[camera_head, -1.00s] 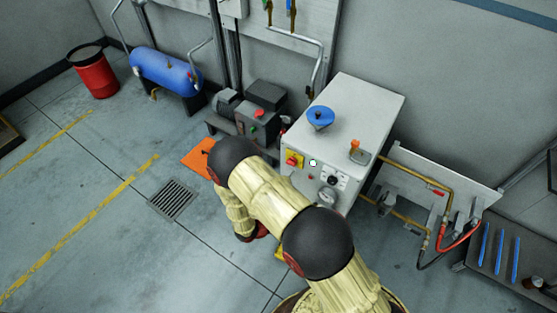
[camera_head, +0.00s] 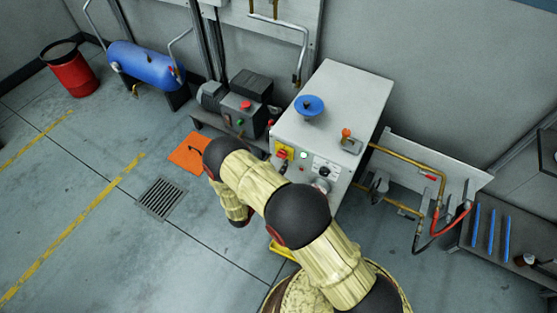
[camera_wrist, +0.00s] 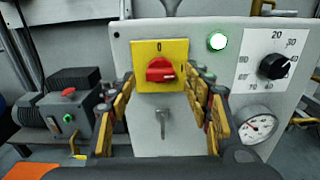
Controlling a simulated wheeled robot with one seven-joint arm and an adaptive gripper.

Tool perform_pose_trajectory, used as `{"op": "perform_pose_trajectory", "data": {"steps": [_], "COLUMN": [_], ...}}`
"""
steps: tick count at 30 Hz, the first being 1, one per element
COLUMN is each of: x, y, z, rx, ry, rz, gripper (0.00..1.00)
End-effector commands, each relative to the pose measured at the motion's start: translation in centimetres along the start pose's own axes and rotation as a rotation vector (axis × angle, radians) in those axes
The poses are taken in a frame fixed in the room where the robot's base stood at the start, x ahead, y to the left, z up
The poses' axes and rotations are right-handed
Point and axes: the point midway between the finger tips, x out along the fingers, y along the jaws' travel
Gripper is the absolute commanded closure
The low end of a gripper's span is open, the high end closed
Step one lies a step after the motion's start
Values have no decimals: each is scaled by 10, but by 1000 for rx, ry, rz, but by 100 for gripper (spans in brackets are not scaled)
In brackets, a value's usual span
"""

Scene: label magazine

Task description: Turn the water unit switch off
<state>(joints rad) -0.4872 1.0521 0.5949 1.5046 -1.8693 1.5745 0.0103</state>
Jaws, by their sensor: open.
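The water unit is a white cabinet (camera_head: 345,98). Its switch is a red rotary knob (camera_wrist: 160,70) on a yellow plate (camera_wrist: 146,49) marked 0 at the top. In the wrist view the knob's grip lies roughly horizontal. The yellow plate also shows in the head view (camera_head: 285,152). My gripper (camera_wrist: 157,95) is open, with one finger to each side of the plate in the picture; I see no contact with the knob. A lit lamp (camera_wrist: 217,41) is right of the plate. In the head view my arm hides the gripper.
A black dial (camera_wrist: 273,66) and a pressure gauge (camera_wrist: 255,126) sit right of the switch. A metal lever or key (camera_wrist: 162,122) is below it. A dark pump unit (camera_head: 241,112) stands left of the cabinet, with pipes (camera_head: 405,160) at its right. The floor at left is open.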

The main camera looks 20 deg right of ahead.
Motion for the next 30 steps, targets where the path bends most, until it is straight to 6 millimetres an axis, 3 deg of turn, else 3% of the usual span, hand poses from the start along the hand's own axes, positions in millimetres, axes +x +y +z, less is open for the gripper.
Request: {"op": "perform_pose_trajectory", "data": {"steps": [6,16,30], "x": [22,25,25], "y": [0,0,0], "z": [-1,0,0], "rx": [0,-1,-1], "ry": [1,1,1], "rz": [-1,0,0], "gripper": [50,50,77]}}
